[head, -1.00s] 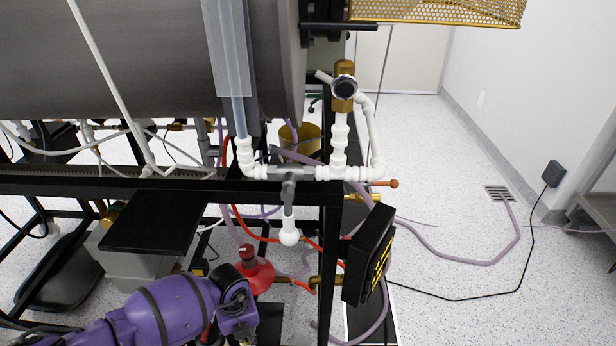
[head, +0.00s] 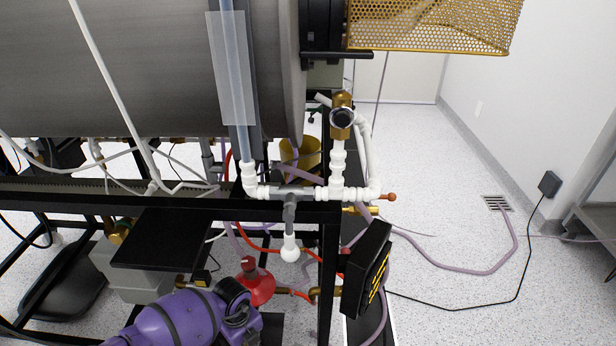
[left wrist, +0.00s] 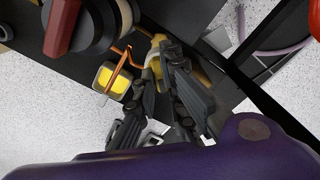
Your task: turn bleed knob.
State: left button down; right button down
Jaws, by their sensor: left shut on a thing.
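In the left wrist view, my left gripper (left wrist: 168,75) has its black fingers closed together at a brass-coloured fitting (left wrist: 155,62), which I take to be the bleed knob. The fingers cover most of what they hold, so its shape and turn angle are hidden. In the head view my purple left arm comes in at the bottom, and its fingers are hidden there. A red knob on a round red base (head: 256,285) stands just beyond the arm. My right gripper is not in view.
A yellow-faced box (left wrist: 108,80) with an orange wire sits close beside the fingers. The black frame (head: 329,270), white pipework (head: 338,165) and a black display box (head: 366,268) stand above and right of the arm. Open floor lies at the right.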

pick_arm(q)
jog(key=shift+n+p, duration=0.65)
jog(key=shift+n, duration=0.45)
jog(key=shift+a+n, duration=0.1)
jog(key=shift+n, duration=0.2)
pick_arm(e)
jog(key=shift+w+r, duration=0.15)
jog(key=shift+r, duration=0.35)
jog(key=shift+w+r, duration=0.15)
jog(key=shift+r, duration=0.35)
pick_arm(q)
jog(key=shift+n+p, duration=0.6)
jog(key=n+p, duration=0.2)
jog(key=n, duration=0.2)
jog(key=c, duration=2.2)
grip_release()
jog(key=o, duration=0.7)
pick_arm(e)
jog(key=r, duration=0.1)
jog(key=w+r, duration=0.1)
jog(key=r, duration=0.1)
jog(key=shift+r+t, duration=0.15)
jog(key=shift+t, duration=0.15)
